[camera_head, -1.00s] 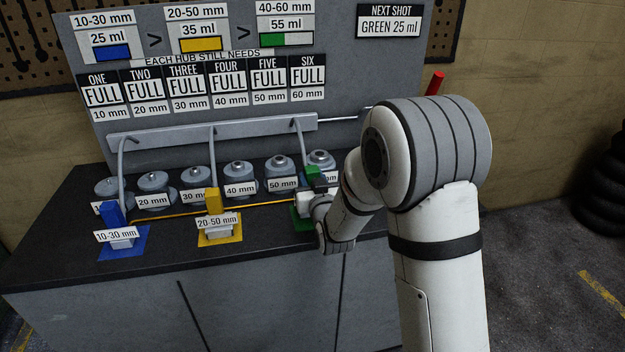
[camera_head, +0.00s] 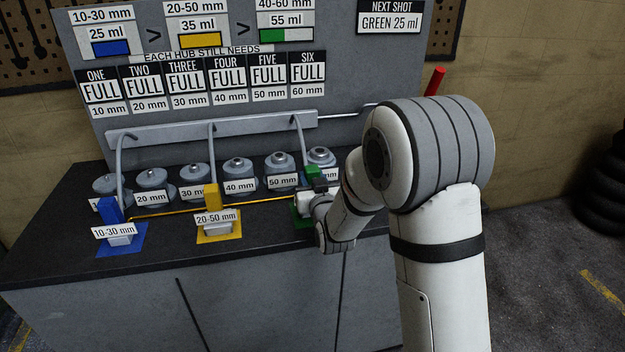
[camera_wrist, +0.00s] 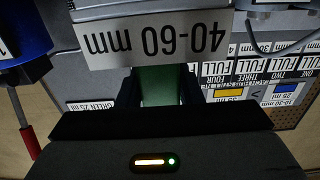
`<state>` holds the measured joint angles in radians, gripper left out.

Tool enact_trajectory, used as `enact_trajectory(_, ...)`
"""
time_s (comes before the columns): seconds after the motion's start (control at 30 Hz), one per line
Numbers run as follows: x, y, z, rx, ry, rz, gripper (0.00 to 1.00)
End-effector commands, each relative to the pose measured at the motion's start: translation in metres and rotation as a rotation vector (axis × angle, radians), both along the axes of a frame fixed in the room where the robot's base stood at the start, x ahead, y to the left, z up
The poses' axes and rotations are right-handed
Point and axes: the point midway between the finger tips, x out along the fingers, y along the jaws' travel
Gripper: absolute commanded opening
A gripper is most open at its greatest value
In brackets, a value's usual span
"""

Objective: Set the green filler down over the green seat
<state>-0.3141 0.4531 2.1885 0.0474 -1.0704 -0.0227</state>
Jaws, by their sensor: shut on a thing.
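The green filler (camera_head: 313,173) is in my gripper (camera_head: 320,188) at the right end of the bench front row. In the wrist view its green body (camera_wrist: 160,85) sits between the two dark fingers, and its 40-60 mm label (camera_wrist: 155,40) shows upside down. The green seat (camera_head: 299,222) shows only in part below the filler, behind my wrist. The filler looks upright and over or on the seat. I cannot tell whether they touch.
The yellow filler (camera_head: 212,199) and blue filler (camera_head: 111,212) stand on their coloured seats to the left. Several grey hubs (camera_head: 238,171) with size labels line up behind, under a grey rail with hoses (camera_head: 210,131). A thin orange line runs along the bench (camera_head: 60,250).

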Motion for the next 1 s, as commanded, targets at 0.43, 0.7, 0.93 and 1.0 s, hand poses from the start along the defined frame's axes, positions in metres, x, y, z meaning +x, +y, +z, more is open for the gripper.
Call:
enact_trajectory(0.43,0.0,0.0,-0.004,0.002,-0.006,0.0,0.05)
enact_trajectory(0.7,0.001,0.0,-0.008,0.002,-0.006,0.0,0.05)
enact_trajectory(0.93,0.001,0.0,-0.011,0.002,-0.006,0.0,0.05)
enact_trajectory(1.0,0.001,0.0,-0.012,0.002,-0.006,0.0,0.05)
